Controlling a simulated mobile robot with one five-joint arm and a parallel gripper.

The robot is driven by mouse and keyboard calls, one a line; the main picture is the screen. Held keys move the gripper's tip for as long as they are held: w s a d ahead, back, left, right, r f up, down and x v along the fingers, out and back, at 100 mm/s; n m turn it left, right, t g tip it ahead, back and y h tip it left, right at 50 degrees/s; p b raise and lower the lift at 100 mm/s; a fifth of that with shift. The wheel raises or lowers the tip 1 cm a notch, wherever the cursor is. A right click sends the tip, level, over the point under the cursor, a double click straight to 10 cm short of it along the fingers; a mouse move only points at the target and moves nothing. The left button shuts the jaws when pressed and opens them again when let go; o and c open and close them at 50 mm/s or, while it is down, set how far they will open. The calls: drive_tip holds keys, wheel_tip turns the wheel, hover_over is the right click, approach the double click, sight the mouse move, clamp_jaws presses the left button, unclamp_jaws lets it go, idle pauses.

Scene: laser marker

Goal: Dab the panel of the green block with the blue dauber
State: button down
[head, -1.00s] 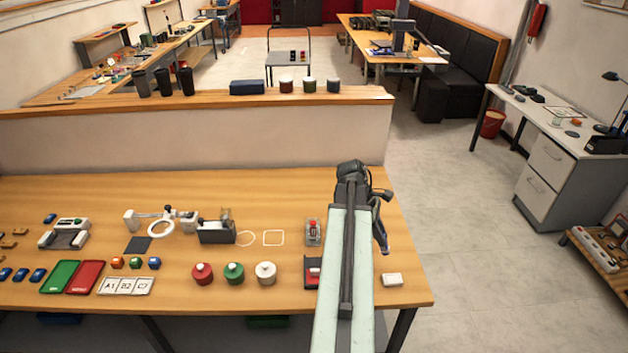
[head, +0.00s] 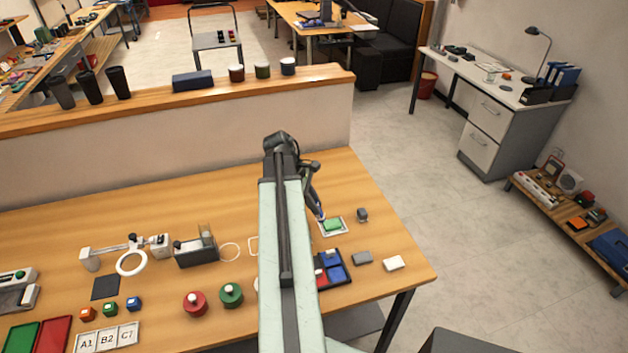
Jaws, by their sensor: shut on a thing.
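The green block (head: 332,224) sits on a small white-edged plate on the table, just right of my arm. My gripper (head: 317,206) points down at the plate's left side and is shut on the blue dauber (head: 321,216). Only a small blue bit of the dauber shows at the fingertips. The dauber's tip is close to the block's left edge; I cannot tell whether it touches. The block's panel is too small to make out clearly.
A dark tray with red and blue pads (head: 335,273) lies in front of the block, partly behind my arm. A grey block (head: 362,258), a white block (head: 393,263) and a small dark object (head: 362,214) stand nearby. Red (head: 194,303) and green (head: 231,294) knobbed pots stand left.

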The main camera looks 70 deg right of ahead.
drive_tip(key=r+m+p, duration=0.2)
drive_tip(key=m, duration=0.2)
drive_tip(key=r+m+t+p, duration=0.1)
drive_tip(key=r+m+p, duration=0.1)
drive_tip(key=m, duration=0.2)
drive_tip(key=d+r+m+p, duration=0.1)
drive_tip(key=r+m+p, duration=0.1)
drive_tip(key=m, duration=0.2)
drive_tip(key=shift+r, duration=0.25)
drive_tip(key=m, duration=0.1)
drive_tip(key=r+m+p, duration=0.1)
drive_tip(key=m, duration=0.1)
wheel_tip(320, 180, down, 5)
drive_tip(key=b, duration=0.5)
drive_tip(key=shift+f, duration=0.15)
